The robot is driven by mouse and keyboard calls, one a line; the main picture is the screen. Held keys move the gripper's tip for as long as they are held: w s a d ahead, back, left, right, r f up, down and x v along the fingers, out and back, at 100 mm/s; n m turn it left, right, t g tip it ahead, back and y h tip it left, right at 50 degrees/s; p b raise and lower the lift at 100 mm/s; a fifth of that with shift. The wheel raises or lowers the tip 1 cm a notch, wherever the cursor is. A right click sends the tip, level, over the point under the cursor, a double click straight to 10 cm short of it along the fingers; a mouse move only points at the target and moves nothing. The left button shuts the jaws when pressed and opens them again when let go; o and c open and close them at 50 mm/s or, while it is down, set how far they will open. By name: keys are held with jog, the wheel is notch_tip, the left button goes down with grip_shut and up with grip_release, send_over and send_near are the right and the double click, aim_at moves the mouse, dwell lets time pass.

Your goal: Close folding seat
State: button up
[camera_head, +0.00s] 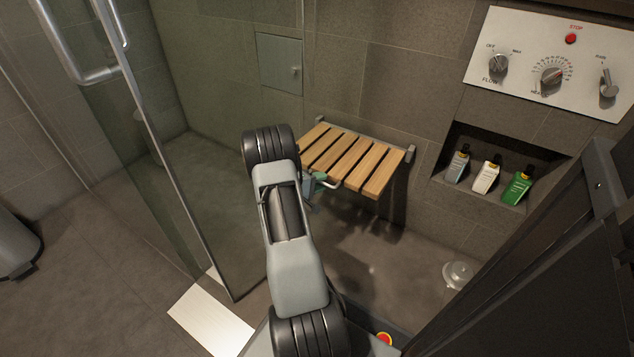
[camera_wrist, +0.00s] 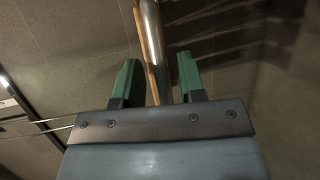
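The folding seat (camera_head: 352,160) is down, with its wooden slats roughly level, mounted on the tiled shower wall. A pale metal bar (camera_head: 334,185) shows at its front edge. My gripper (camera_head: 319,180) is at that front edge, partly hidden behind my arm. In the wrist view my green fingers (camera_wrist: 157,82) are apart, with the metal bar (camera_wrist: 152,30) and a wooden edge (camera_wrist: 141,35) of the seat running into the gap between them. I see space beside both fingers. Whether either finger touches the bar cannot be told. My arm hides the seat's left front part.
A glass shower door (camera_head: 180,150) with a metal handle stands to the left. Right of the seat, a wall niche holds several bottles (camera_head: 488,176) below a control panel (camera_head: 550,62). A round metal piece (camera_head: 458,274) is on the floor. The floor below the seat looks clear.

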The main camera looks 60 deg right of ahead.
grip_shut()
dwell(0.4)
